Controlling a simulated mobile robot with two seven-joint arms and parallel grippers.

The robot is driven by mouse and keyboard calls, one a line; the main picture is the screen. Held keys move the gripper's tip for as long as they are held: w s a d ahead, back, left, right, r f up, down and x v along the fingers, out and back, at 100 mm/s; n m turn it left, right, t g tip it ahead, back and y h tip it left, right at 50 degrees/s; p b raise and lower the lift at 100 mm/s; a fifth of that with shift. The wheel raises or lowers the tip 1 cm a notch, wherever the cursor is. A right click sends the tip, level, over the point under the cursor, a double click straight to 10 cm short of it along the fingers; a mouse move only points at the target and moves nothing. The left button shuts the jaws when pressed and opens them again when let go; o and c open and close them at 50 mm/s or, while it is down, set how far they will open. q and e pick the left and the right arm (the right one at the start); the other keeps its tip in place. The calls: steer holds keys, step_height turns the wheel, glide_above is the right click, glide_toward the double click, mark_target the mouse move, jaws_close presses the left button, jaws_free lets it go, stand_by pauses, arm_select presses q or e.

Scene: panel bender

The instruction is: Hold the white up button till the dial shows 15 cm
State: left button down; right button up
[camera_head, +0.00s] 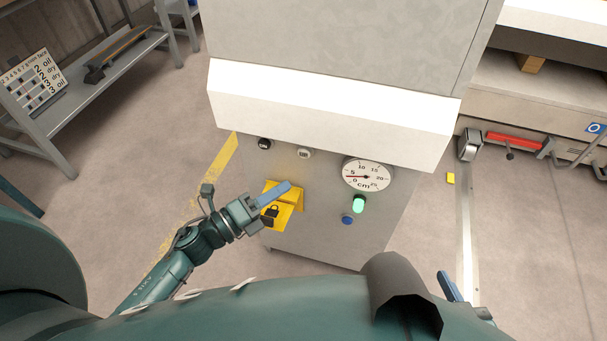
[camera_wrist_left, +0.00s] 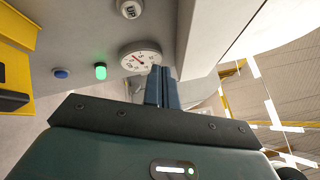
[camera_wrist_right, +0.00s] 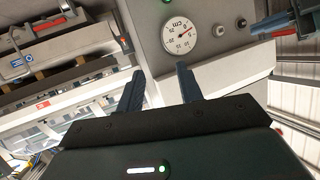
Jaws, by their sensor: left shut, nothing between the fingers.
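The white up button (camera_head: 304,153) is on the front panel, left of the dial.
A black button (camera_head: 264,144) sits left of the up button. A lit green lamp (camera_head: 358,204) and blue button (camera_head: 347,220) are below the dial. A yellow box (camera_head: 291,210) protrudes near my left gripper. The white ledge (camera_head: 330,105) overhangs the panel.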

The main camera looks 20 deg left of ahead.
mark_target(304, 154)
arm_select(q)
steer(key=m, duration=0.1)
steer(key=f+m+g+h, duration=0.1)
steer(key=m, duration=0.1)
steer(key=f+m+g+h, duration=0.1)
steer(key=m, duration=0.1)
steer(key=shift+d+f+b, duration=0.1)
steer(key=shift+d+b, duration=0.15)
steer(key=shift+b, duration=0.05)
arm_select(e)
steer(key=shift+f, duration=0.1)
arm_select(q)
steer(key=shift+w, duration=0.15)
steer(key=w+b, duration=0.2)
steer(key=w, duration=0.6)
steer(key=shift+w+d+b, duration=0.15)
steer(key=shift+w+b, duration=0.15)
steer(key=shift+b, duration=0.05)
arm_select(e)
steer(key=shift+a+f+n, duration=0.1)
steer(key=shift+f+n, duration=0.3)
steer(key=shift+f, duration=0.35)
steer(key=shift+f, duration=0.1)
steer(key=shift+r, duration=0.2)
